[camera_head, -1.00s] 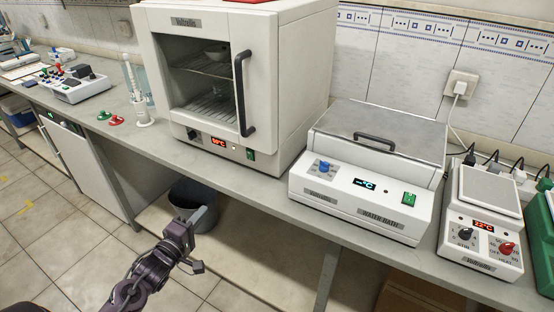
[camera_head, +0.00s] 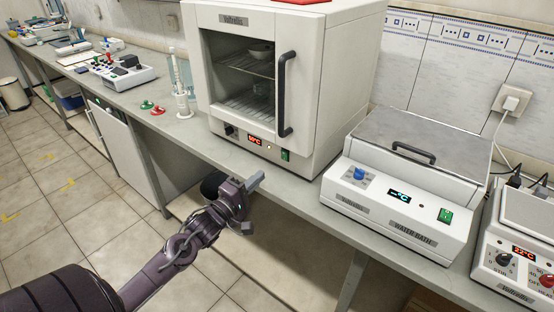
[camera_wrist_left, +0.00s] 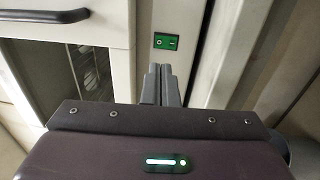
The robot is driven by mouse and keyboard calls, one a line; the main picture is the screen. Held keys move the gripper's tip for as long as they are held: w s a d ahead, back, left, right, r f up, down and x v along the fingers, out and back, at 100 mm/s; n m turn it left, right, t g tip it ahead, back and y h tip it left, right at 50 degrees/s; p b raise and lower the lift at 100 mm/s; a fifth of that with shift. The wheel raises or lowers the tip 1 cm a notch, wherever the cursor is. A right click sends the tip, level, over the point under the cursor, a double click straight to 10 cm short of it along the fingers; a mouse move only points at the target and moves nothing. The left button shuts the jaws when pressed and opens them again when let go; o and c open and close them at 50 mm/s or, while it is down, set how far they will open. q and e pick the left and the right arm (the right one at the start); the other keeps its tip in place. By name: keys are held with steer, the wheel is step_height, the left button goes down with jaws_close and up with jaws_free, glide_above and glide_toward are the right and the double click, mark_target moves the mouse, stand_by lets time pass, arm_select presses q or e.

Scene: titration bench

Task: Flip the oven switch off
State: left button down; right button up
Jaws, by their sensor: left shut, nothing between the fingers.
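The white oven (camera_head: 300,85) stands on the bench, its door closed and a lit red display on its lower panel. Its green switch (camera_head: 285,155) sits at the right of that panel. In the left wrist view the green switch (camera_wrist_left: 167,41) is just beyond the fingertips, slightly apart from them in the picture. My left gripper (camera_head: 256,181) is shut and empty, in front of and below the oven panel. Its closed fingers also show in the left wrist view (camera_wrist_left: 161,72). My right gripper is not in view.
A water bath (camera_head: 400,190) with its own green switch stands right of the oven, and a hot plate (camera_head: 510,250) is further right. A measuring cylinder (camera_head: 181,95) and red and green clips are left of the oven.

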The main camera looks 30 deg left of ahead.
mark_target(284, 153)
arm_select(q)
steer(key=w, duration=0.6)
steer(key=w+r+p, duration=0.1)
steer(key=w, duration=0.2)
steer(key=shift+d, duration=0.35)
